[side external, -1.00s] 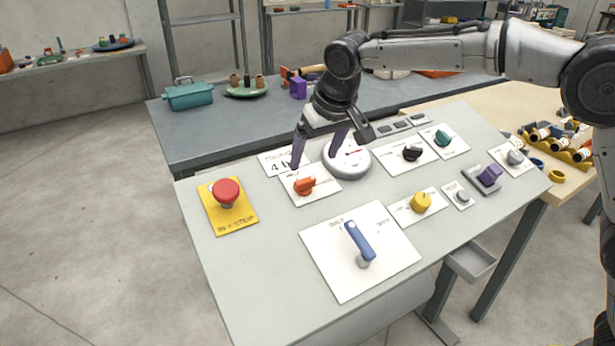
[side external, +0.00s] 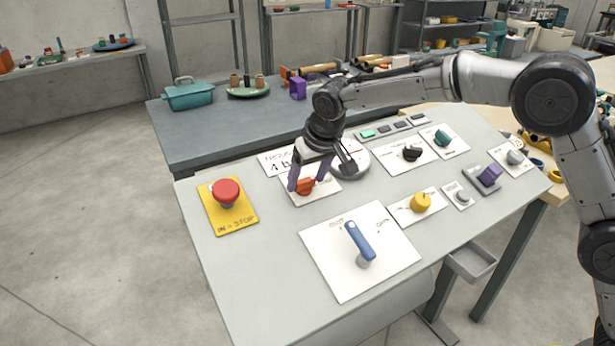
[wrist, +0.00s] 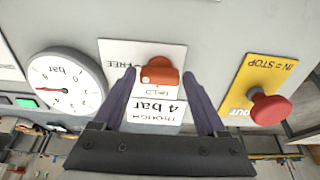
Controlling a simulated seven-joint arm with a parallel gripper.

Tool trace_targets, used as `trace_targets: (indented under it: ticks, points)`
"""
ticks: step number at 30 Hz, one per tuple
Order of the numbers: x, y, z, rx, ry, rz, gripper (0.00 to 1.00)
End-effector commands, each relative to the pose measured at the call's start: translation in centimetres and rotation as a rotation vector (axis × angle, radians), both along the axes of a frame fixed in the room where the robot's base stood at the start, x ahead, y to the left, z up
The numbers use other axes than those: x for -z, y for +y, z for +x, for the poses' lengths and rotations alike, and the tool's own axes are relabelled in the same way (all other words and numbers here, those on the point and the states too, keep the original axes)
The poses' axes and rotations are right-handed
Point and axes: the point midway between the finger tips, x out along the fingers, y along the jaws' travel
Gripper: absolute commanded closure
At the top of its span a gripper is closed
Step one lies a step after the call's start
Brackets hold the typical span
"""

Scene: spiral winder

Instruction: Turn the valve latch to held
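The orange valve latch (side external: 305,186) sits on a white plate (side external: 322,196) near the panel's back left. In the wrist view the latch (wrist: 160,72) lies roughly crosswise. The upside-down word FREE is printed to its left, and a partly covered word that seems to be HELD is just below it. My gripper (side external: 307,181) is low over the plate, with purple fingers open. In the wrist view the fingertips of my gripper (wrist: 159,73) stand on either side of the latch, with visible gaps. Contact cannot be told.
A round gauge (wrist: 66,87) stands beside the latch, and a "4 bar" card (wrist: 157,113) lies behind it. A red stop button (side external: 226,192) is to the left. A blue lever (side external: 359,240) and a yellow knob (side external: 421,202) are nearer the front. A green lamp (side external: 368,133) is lit.

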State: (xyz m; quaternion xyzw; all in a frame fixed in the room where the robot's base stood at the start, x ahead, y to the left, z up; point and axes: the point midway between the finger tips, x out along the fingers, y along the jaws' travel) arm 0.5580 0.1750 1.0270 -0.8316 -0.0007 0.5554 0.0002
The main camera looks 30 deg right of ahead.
Motion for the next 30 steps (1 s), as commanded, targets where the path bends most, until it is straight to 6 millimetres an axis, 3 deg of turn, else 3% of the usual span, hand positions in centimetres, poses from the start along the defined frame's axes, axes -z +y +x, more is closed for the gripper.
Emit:
trace_targets:
  ticks: [1, 9, 11, 20, 30]
  points:
    - [-0.02, 0.01, -0.01, 0.0, 0.0, 0.0, 0.36]
    - [-0.05, 0.02, -0.01, 0.0, 0.0, 0.0, 0.85]
    - [-0.06, 0.03, -0.01, 0.0, -0.001, 0.001, 0.93]
    - [-0.08, 0.01, -0.02, -0.039, 0.0, -0.012, 0.93]
    - [-0.11, -0.13, 0.03, -0.255, -0.001, -0.084, 0.93]
